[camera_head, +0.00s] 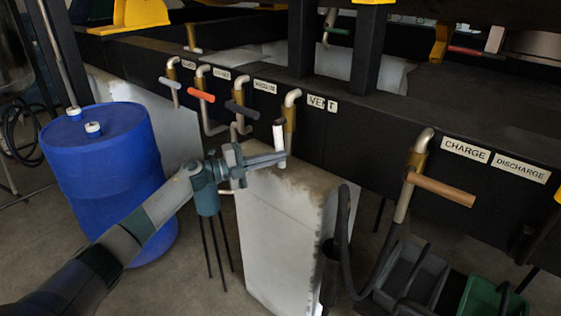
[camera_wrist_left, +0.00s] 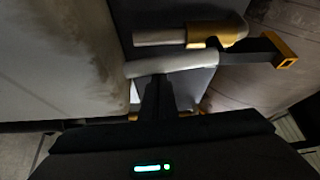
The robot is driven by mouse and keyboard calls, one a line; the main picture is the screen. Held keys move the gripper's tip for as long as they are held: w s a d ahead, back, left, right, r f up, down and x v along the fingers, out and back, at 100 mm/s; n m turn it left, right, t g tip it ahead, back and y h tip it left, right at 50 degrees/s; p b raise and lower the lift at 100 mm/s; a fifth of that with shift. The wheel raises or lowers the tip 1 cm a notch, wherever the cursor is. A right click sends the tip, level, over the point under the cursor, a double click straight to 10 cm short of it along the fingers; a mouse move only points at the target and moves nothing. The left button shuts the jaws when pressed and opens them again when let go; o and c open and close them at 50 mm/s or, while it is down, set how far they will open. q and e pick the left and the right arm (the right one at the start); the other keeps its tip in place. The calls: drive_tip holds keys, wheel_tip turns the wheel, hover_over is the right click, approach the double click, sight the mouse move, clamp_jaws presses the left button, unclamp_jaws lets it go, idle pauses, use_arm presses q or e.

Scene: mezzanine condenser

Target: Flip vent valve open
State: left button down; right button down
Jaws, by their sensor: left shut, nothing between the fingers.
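The vent valve has a brass body (camera_head: 290,119) on a pale bent pipe, left of the white VENT label (camera_head: 322,103). Its pale handle (camera_head: 279,138) with a dark top end stands roughly upright in front of the body. My left gripper (camera_head: 284,158) is shut and empty, with its tips at the handle's lower end. In the left wrist view the dark fingers (camera_wrist_left: 158,92) end at the pale handle (camera_wrist_left: 172,65), with the brass body (camera_wrist_left: 203,35) beyond. I cannot tell if they touch. My right gripper is not in view.
Valves with grey, red and black handles (camera_head: 242,110) line the dark beam to the left. A wooden-handled valve (camera_head: 440,191) is right, under the CHARGE label (camera_head: 466,150). A blue drum (camera_head: 101,165) stands left. A pale block (camera_head: 285,231) stands below the vent valve.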

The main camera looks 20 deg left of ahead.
use_arm(q)
drive_tip(key=shift+w+a+m+g+y, duration=0.3)
drive_tip(key=shift+a+m, duration=0.4)
drive_tip(key=shift+m, duration=0.1)
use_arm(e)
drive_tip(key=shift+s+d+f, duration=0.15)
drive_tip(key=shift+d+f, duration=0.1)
use_arm(q)
drive_tip(key=shift+d, duration=0.1)
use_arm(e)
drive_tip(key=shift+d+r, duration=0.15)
